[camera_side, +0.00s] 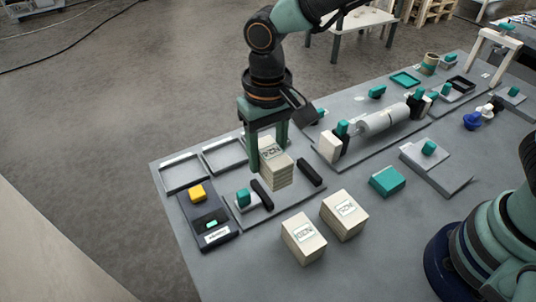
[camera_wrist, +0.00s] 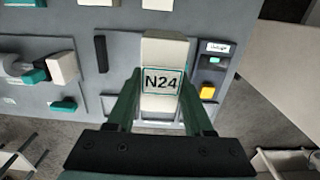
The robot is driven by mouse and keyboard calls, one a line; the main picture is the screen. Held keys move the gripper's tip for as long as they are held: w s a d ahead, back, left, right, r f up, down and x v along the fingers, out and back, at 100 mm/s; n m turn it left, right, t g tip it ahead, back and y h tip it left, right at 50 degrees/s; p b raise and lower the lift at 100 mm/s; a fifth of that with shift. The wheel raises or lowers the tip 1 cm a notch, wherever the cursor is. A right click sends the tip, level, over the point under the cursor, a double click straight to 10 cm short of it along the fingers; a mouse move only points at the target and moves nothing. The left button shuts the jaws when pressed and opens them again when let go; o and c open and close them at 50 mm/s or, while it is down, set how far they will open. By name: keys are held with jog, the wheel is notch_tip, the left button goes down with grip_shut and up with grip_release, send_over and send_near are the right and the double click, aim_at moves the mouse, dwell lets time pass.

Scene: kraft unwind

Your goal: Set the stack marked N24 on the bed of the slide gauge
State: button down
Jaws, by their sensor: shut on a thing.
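The stack marked N24 (camera_wrist: 163,50) is a block of pale sheets with a printed label. It also shows in the side view (camera_side: 277,172). My gripper (camera_side: 268,162) is shut on it, one finger on each side, and it also shows in the wrist view (camera_wrist: 165,95). The stack hangs upright over the slide gauge (camera_side: 246,218), a grey plate with two dark bars and a teal knob. The stack covers the middle of the bed, and I cannot tell whether its underside touches. A dark bar of the gauge shows in the wrist view (camera_wrist: 101,53).
Two similar stacks (camera_side: 304,240) (camera_side: 346,216) stand in front. A dark box with a yellow button (camera_side: 198,192) lies left of the gauge, with shallow grey trays (camera_side: 184,173) behind. A roller unit (camera_side: 382,119) and a teal block (camera_side: 387,181) are to the right.

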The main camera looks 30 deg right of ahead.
jog(key=shift+w+d+f, duration=0.6)
jog(key=shift+d+f, duration=0.45)
jog(key=shift+f, duration=0.45)
jog(key=shift+w+d+f, duration=0.55)
jog(key=shift+d+f, duration=0.5)
jog(key=shift+f, duration=0.4)
jog(key=shift+w+d+f, duration=0.6)
jog(key=shift+d+f, duration=0.45)
jog(key=shift+f, duration=0.45)
jog(key=shift+f, duration=1.45)
grip_release()
notch_tip(320, 180, up, 8)
dwell(0.3)
